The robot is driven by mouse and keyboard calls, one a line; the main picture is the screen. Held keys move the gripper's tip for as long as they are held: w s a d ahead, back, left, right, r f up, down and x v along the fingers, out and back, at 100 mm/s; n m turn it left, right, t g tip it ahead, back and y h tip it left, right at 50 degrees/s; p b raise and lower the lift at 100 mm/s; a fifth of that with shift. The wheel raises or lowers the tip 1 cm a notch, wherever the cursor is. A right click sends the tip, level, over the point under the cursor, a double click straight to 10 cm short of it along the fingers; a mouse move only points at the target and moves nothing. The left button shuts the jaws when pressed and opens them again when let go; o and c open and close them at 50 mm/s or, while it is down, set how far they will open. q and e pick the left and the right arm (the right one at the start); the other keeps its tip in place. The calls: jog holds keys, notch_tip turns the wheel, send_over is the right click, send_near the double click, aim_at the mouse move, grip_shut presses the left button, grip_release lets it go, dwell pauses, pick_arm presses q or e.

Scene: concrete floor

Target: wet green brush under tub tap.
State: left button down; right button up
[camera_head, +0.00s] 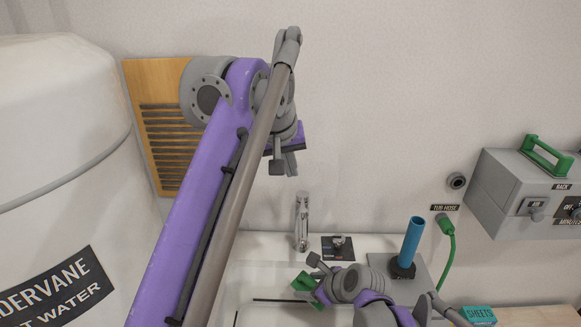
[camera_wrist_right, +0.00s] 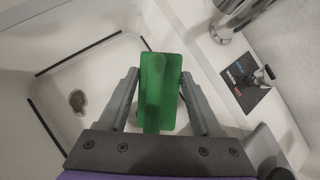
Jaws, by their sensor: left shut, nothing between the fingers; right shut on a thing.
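The green brush (camera_wrist_right: 158,92) is held between the two fingers of my right gripper (camera_wrist_right: 160,95), over the white tub. In the head view the brush shows as a green piece (camera_head: 304,284) at the tip of my right gripper (camera_head: 312,272), below and close to the tap. The chrome tub tap (camera_head: 301,222) stands at the back rim of the tub (camera_head: 262,273); in the right wrist view the tap (camera_wrist_right: 238,16) is at the upper right, apart from the brush. My left gripper (camera_head: 284,163) is raised high, shut and empty, in front of the wall.
A tap control plate with a lever (camera_head: 338,244) sits right of the tap. A blue upright cylinder (camera_head: 411,240), a green hose (camera_head: 446,250) and a grey wall box (camera_head: 520,195) are farther right. A large white water tank (camera_head: 60,140) fills the left. The tub drain (camera_wrist_right: 78,101) is uncovered.

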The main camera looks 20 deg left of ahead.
jog(key=s+d, duration=0.2)
jog(key=s, duration=0.4)
jog(key=shift+s, duration=0.15)
jog(key=shift+d, duration=0.1)
dwell(1.3)
jog(key=s+d+r+p, duration=0.1)
jog(key=s+r+p, duration=0.2)
jog(key=s+r, duration=0.1)
jog(key=shift+s+d+p, duration=0.3)
jog(key=shift+s+p, duration=0.05)
jog(key=shift+p, duration=0.05)
dwell(1.3)
